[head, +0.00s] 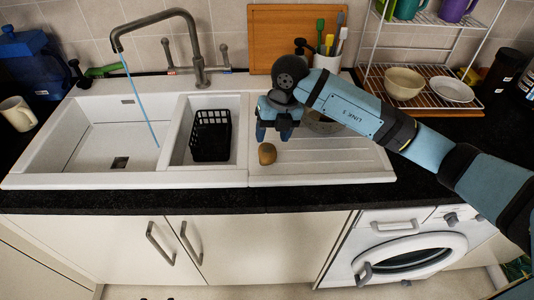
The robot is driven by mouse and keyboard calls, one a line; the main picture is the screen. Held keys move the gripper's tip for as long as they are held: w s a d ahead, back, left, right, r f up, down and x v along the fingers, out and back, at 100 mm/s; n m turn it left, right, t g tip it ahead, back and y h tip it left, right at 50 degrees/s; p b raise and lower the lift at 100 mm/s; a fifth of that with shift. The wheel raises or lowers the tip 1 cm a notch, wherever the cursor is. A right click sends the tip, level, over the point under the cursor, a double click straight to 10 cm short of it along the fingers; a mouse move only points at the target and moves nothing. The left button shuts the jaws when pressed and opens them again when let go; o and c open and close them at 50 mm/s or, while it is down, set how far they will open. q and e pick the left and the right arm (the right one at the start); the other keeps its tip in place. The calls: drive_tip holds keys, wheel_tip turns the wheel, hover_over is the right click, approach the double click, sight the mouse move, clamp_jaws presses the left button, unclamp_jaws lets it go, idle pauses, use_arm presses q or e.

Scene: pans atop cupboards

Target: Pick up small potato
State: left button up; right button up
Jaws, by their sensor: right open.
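The small potato (267,153) is brown and round. It lies on the left part of the white draining board (340,168), near the small basin. My right gripper (275,133) comes in from the right and points down just above and behind the potato. Its blue fingers are apart, with nothing seen between them. The gripper and potato look close, but I cannot tell whether they touch. My left gripper is not in view.
Behind my right gripper a bowl-like vessel (322,124) is partly hidden by my arm. The small basin holds a black basket (211,138). The tap (196,62) runs water into the large basin (85,135). A dish rack (425,85) stands at right.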

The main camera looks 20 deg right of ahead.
sight(269, 150)
drive_tip(key=shift+s+p+x, duration=0.15)
drive_tip(key=shift+x, duration=1.35)
drive_tip(key=shift+s+p+x, duration=0.1)
drive_tip(key=shift+p+x, duration=0.05)
drive_tip(key=shift+x, duration=1.4)
drive_tip(key=shift+d, duration=0.1)
drive_tip(key=c, duration=0.6)
drive_tip(key=shift+r, duration=0.1)
